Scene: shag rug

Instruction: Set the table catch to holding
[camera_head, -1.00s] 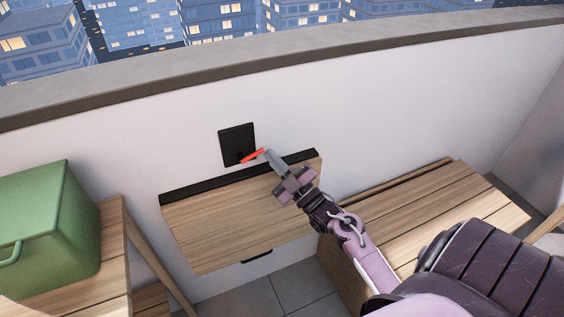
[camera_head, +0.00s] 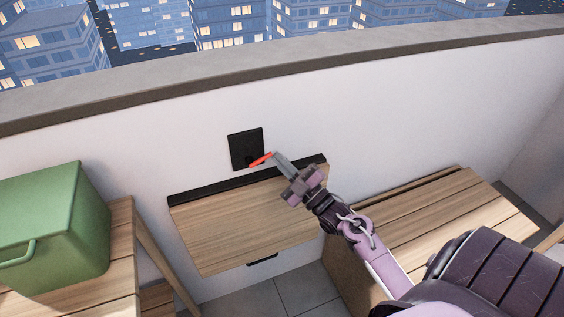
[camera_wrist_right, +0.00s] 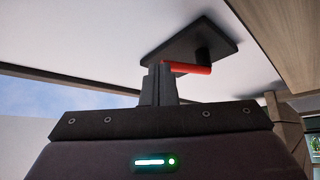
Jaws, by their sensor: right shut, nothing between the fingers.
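The table catch is a black square plate (camera_head: 246,147) on the white wall with a red lever (camera_head: 261,159) at its lower edge. The lever slants up to the right in the head view. In the right wrist view the plate (camera_wrist_right: 190,45) and red lever (camera_wrist_right: 188,68) show just beyond the fingers. My right gripper (camera_head: 277,156) is shut and empty, its tips at the lever's free end; it also shows in the wrist view (camera_wrist_right: 160,82). Whether they touch is hard to tell. The wooden fold-down table (camera_head: 235,230) hangs below the catch. My left gripper is out of view.
A green box (camera_head: 55,230) stands on a wooden surface at the left. A slatted wooden bench (camera_head: 440,215) is at the right, beside my right arm. The wall ledge (camera_head: 330,50) runs along the top, with free wall around the catch.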

